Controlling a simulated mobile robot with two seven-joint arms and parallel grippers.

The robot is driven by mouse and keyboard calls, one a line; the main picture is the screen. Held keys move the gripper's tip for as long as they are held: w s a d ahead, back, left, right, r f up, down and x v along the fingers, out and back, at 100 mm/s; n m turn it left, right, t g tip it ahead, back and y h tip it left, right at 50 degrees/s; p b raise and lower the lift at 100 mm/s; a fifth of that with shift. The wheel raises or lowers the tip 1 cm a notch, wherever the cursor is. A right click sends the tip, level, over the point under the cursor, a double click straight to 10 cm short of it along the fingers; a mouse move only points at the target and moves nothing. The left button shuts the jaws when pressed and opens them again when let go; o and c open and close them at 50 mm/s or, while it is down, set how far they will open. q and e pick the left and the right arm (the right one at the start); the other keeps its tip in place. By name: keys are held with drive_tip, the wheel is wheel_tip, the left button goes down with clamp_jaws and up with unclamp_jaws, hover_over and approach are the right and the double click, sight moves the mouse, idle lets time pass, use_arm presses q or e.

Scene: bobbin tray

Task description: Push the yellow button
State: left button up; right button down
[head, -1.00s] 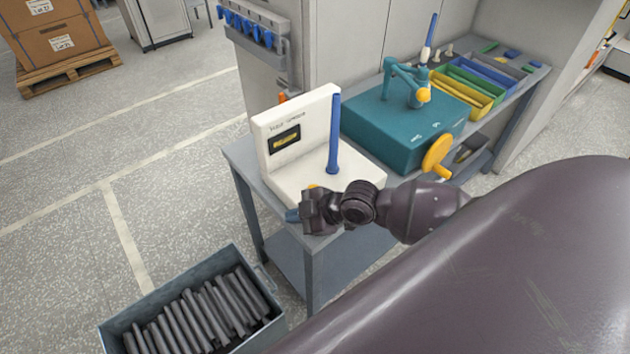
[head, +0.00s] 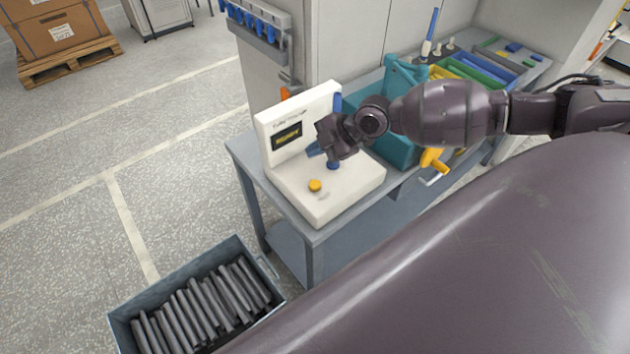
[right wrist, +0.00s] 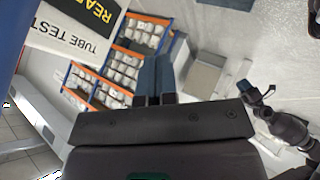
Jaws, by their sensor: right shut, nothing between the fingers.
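The yellow button (head: 315,185) is a small round cap on the base of the white tester (head: 352,197), near its front left. The tester's back panel has a dark display with yellow text; READ and TUBE TEST can be read upside down in the right wrist view (right wrist: 78,28). A blue post (head: 333,164) stands on the tester, partly hidden by my right arm. My right gripper (head: 314,150) is shut and empty, above and behind the button and apart from it, near the panel. Its blue fingers show in the right wrist view (right wrist: 152,80).
Trays lie farther back on the grey bench (head: 245,150). A bin (head: 128,309) of dark tubes stands on the floor in front.

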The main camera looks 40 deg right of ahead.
drive_tip(key=b, duration=0.5)
hover_over(316, 185)
wheel_tip(316, 185, down, 8)
drive_tip(key=shift+a+r, duration=0.1)
drive_tip(key=shift+r, duration=0.15)
drive_tip(key=shift+f+b, duration=0.7)
drive_tip(key=shift+r, duration=0.1)
idle(0.7)
idle(0.3)
drive_tip(key=shift+f+b, duration=0.4)
drive_tip(key=shift+f, duration=0.1)
